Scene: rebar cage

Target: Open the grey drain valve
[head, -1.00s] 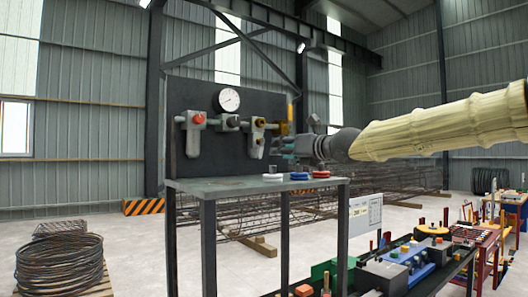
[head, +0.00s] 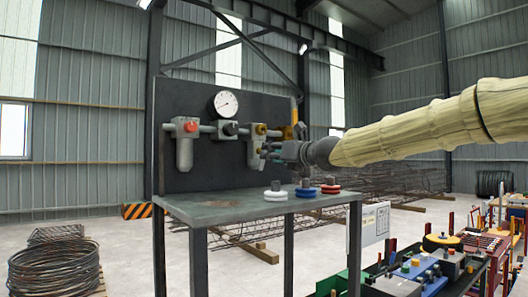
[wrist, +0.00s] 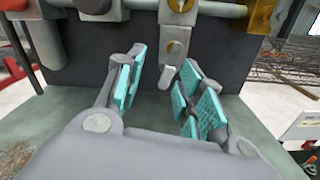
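A light grey valve body (wrist: 170,72) with a beige lever-like piece on it hangs under the yellow-topped unit (head: 256,130) on the air panel; I take it as the grey drain valve. In the wrist view it lies beyond and between my fingertips. My gripper (wrist: 163,92) is open, with teal pads to either side of the valve's line and a gap between them. No contact shows. In the head view my gripper (head: 268,152) is just right of the valve's lower part and partly hides this area.
The dark panel (head: 215,165) carries a pressure gauge (head: 225,103), a red-knobbed unit (head: 187,127), a black knob (head: 230,128) and a pipe. The bench top (head: 225,208) below holds white (head: 276,194), blue (head: 305,191) and red (head: 330,188) ringed pieces.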

